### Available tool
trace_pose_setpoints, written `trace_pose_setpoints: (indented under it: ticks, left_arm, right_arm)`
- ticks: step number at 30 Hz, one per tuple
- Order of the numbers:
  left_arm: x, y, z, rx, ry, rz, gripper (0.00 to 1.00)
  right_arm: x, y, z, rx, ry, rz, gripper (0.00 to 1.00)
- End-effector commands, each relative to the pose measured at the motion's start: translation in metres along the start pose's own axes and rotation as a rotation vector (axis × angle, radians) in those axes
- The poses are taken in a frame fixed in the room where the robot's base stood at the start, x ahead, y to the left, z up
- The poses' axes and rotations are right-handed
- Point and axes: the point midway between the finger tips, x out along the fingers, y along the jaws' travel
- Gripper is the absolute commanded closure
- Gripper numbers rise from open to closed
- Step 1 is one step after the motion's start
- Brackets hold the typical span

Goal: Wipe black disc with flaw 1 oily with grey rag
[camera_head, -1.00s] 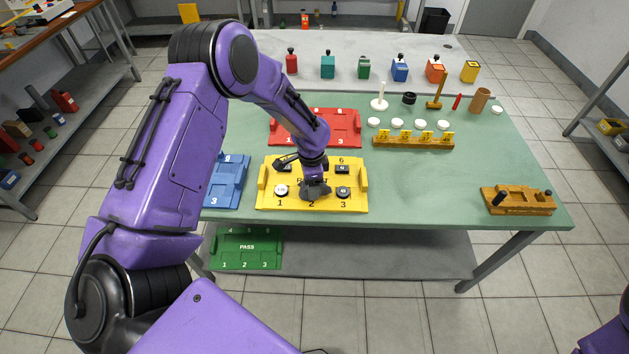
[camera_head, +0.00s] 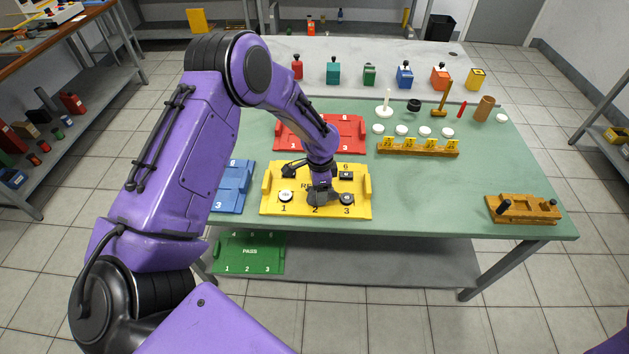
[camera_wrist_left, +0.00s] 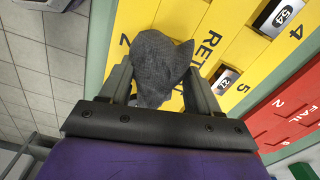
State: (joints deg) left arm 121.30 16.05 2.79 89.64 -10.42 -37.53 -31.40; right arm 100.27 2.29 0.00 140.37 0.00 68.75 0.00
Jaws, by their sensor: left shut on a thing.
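My left gripper (camera_wrist_left: 160,92) is shut on the grey rag (camera_wrist_left: 158,62), which bulges out between its fingers. In the head view this gripper (camera_head: 319,194) is low over the yellow tray (camera_head: 268,208), around its number 2. The rag covers part of the tray there, and I cannot tell whether it touches anything. A dark disc (camera_head: 347,199) lies at number 3, close beside the gripper. A disc with a white top (camera_head: 286,196) lies at number 1. Flaw marks are too small to read. My right gripper is out of view.
A red tray (camera_head: 352,122) stands behind the yellow one and a blue tray (camera_head: 230,195) to its left. A wooden rack (camera_head: 418,149) with yellow tags and a wooden fixture (camera_head: 523,209) stand to the right. The green table (camera_head: 420,200) is clear between the yellow tray and the fixture.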

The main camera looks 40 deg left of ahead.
Motion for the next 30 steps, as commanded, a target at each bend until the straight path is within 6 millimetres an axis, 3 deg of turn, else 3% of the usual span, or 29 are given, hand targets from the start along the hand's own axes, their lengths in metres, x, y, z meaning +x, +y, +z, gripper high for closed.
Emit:
trace_pose_setpoints:
  ticks: [8,18,30]
  left_arm:
    - [-0.001,0.0,0.003,-0.002,0.0,0.0,0.68]
    - [-0.001,0.0,0.028,-0.001,0.0,0.0,0.68]
    - [0.001,-0.001,0.023,0.0,0.0,-0.001,0.68]
  right_arm:
    - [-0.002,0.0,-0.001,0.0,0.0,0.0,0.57]
    - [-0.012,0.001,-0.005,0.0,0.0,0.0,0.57]
    - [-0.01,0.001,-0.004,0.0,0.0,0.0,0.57]
